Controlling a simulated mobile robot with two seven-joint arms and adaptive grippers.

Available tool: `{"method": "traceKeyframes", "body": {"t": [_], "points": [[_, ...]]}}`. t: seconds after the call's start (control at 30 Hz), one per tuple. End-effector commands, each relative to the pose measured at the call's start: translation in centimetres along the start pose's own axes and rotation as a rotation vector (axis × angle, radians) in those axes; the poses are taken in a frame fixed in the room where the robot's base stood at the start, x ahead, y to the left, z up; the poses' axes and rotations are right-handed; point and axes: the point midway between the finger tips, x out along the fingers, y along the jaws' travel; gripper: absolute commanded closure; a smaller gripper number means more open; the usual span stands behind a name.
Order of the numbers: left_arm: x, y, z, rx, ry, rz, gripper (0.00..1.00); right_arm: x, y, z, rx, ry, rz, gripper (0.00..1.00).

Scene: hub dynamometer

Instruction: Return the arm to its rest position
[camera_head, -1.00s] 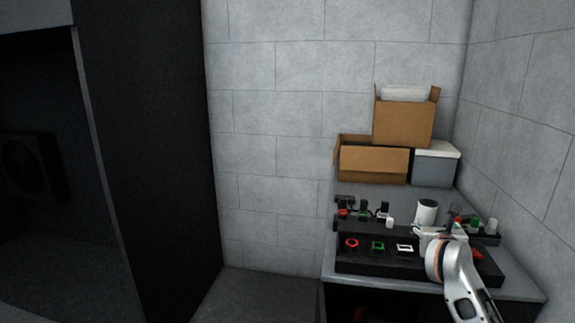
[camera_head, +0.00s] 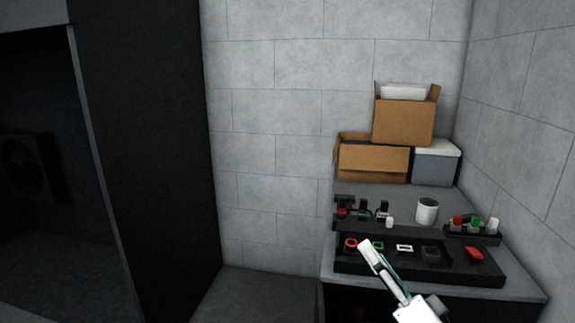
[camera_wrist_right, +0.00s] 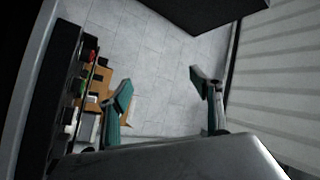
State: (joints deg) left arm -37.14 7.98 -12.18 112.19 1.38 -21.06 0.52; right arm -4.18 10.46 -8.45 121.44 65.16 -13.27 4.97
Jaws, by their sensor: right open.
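My right gripper (camera_head: 370,252) is in front of the workbench in the head view, its pale fingers pointing up and left across the front of the black tray (camera_head: 375,268). In the right wrist view its two teal-padded fingers (camera_wrist_right: 160,84) stand wide apart with nothing between them. The rest of the right arm leaves the head view at the bottom. My left gripper is not in view.
The black tray holds a red ring (camera_head: 350,245), a green square (camera_head: 379,246), a white frame (camera_head: 404,248) and a red piece (camera_head: 474,253).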

Motion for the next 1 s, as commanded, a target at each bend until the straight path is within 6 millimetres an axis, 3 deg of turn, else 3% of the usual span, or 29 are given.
{"method": "traceKeyframes", "body": {"t": [0.03, 0.2, 0.3, 0.43, 0.57, 0.7, 1.0], "points": [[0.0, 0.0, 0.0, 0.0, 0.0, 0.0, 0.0, -1.1, 0.4, 2.1, -0.092, -0.068, 0.027, 0.36], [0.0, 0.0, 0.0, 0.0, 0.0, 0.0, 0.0, -5.4, 3.2, 8.1, -0.412, -0.309, 0.136, 0.36], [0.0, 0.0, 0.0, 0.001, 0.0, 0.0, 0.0, -8.7, 5.7, 10.5, -0.594, -0.455, 0.217, 0.36], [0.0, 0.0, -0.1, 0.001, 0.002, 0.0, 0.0, -13.9, 9.3, 12.3, -0.815, -0.65, 0.341, 0.36], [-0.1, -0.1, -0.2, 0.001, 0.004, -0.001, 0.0, -19.8, 12.7, 12.1, -1.017, -0.845, 0.483, 0.36], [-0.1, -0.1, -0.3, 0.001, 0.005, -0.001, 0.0, -25.3, 15.0, 10.5, -1.174, -1.016, 0.62, 0.36], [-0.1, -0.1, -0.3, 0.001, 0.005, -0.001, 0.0, -32.9, 16.6, 6.7, -1.351, -1.243, 0.824, 0.36]]}}
